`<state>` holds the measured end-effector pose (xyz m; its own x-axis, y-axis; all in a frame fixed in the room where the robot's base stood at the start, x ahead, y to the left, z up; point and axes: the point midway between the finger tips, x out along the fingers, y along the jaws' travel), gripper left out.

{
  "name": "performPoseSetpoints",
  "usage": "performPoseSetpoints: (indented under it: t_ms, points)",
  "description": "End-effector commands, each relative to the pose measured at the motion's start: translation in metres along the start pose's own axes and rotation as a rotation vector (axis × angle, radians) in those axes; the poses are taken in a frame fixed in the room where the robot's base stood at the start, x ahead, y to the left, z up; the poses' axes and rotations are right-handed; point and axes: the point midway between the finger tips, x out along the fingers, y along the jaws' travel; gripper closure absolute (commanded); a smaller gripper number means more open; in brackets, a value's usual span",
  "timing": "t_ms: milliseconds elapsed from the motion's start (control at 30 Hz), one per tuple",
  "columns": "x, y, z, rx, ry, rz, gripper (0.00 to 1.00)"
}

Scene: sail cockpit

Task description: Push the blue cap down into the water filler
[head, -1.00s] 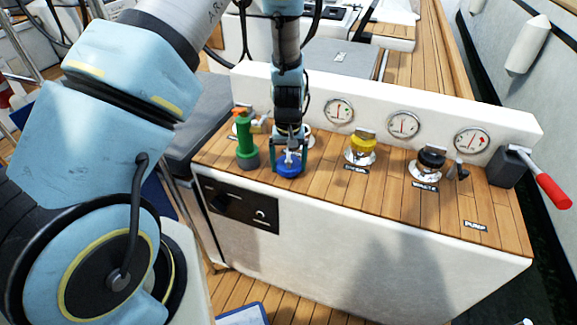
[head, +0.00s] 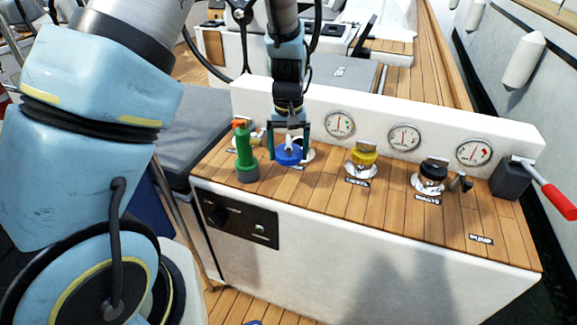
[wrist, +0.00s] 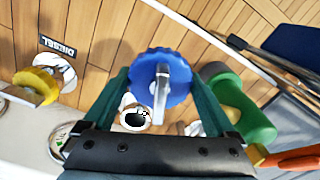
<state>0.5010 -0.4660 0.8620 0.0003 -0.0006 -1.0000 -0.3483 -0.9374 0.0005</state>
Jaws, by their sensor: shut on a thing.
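The blue cap (head: 288,155) is held between the fingers of my gripper (head: 289,145), by its sides, above the wooden counter. In the wrist view the cap (wrist: 158,80) sits between the two green fingers (wrist: 162,90), its metal handle facing the camera. The water filler (head: 306,152) is a pale metal ring, partly hidden behind the cap and finger. In the wrist view its dark open hole (wrist: 134,118) shows beside the cap, towards the gauge wall, so the cap is not centred on it. The gap between cap and counter is hard to judge.
A green bottle-like object with an orange top (head: 246,158) stands close left of my gripper. Yellow (head: 364,154) and black (head: 433,171) caps sit right. A white wall with gauges (head: 404,138) runs behind. A red-handled pump (head: 553,196) is at far right.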

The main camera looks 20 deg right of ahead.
Motion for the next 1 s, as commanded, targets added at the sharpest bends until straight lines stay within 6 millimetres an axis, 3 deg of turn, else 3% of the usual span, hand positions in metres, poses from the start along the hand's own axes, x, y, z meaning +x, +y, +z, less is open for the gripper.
performPoseSetpoints:
  t_ms: [467, 833, 1000]
  points:
    - [-0.042, 0.0, 0.0, 0.0, 0.0, 0.0, 0.75]
    - [-0.042, 0.001, -0.001, 0.001, 0.0, 0.0, 0.75]
    - [-0.039, 0.008, -0.021, 0.002, 0.001, -0.003, 0.75]
